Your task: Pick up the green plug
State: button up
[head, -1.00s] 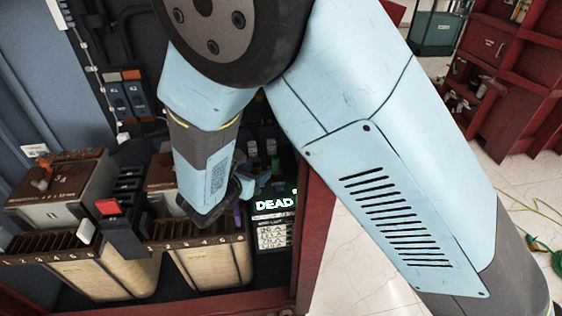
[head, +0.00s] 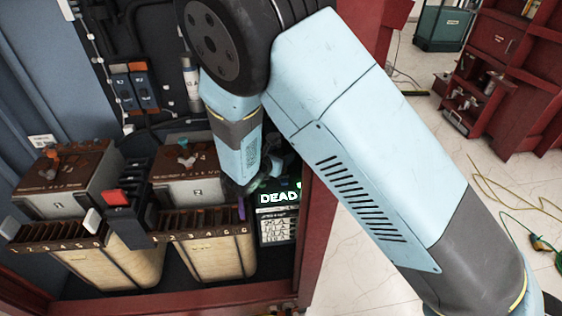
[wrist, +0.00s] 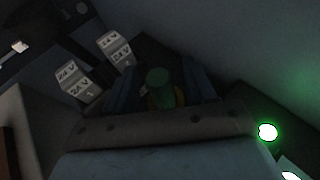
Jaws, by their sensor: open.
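The green plug (wrist: 160,80) shows in the wrist view as a short dark-green cylinder with a yellowish ring at its base. It lies between the two bluish fingers of my gripper (wrist: 161,90), which are apart, one on each side of it. I cannot tell whether either finger touches it. In the head view my gripper (head: 268,174) is low inside the red-framed cabinet, just above the lit "DEAD" display (head: 279,198). The plug is hidden there behind my arm and gripper.
Blocks labelled 24 V (wrist: 72,82) stand left of the gripper in the wrist view. A green light (wrist: 267,132) glows at the right. The cabinet's red edge (head: 318,220) is close on the right.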

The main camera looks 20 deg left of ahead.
jog(key=shift+x, duration=0.85)
grip_shut()
